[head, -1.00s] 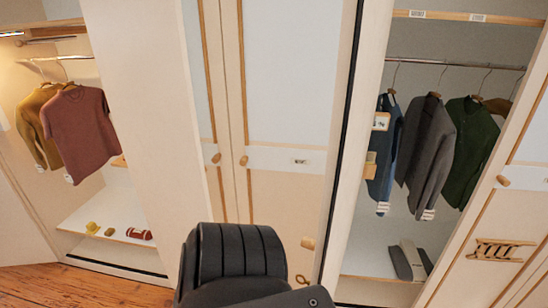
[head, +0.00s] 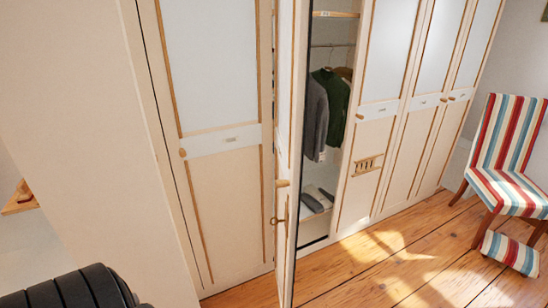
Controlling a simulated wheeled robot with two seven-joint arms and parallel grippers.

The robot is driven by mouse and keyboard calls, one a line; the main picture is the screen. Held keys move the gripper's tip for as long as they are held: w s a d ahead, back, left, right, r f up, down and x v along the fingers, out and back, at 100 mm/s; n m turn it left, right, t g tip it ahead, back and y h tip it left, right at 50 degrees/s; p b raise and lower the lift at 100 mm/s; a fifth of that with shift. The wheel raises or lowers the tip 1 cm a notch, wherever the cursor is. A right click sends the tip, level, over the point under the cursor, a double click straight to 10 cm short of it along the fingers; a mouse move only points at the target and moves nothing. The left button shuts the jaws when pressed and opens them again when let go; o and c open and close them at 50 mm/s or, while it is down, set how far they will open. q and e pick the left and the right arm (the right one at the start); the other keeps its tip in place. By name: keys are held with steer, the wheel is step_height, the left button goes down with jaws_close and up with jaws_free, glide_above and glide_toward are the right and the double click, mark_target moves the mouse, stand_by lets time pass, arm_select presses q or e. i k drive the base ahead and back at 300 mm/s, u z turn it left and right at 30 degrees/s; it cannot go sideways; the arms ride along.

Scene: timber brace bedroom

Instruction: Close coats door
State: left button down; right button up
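A tall pale wardrobe door with wood trim (head: 288,150) stands open in the middle of the head view, seen almost edge-on. I take it to be the coats door, but I can read no label on it. A wooden knob (head: 282,183) and a key (head: 277,220) show on its left side. Behind it, to the right, the open compartment (head: 330,60) holds a grey garment (head: 313,115) and a dark green garment (head: 335,100) on hangers. Neither gripper shows; a black ribbed part of mine is at the bottom left.
A shut door (head: 222,130) is left of the open one, and more shut doors (head: 385,100) stand to the right. A striped chair (head: 500,160) and striped footstool (head: 510,252) are at the far right. The wooden floor (head: 400,260) between is clear.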

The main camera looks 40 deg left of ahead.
mark_target(293, 18)
steer(key=u, duration=1.2)
steer(key=i, duration=0.95)
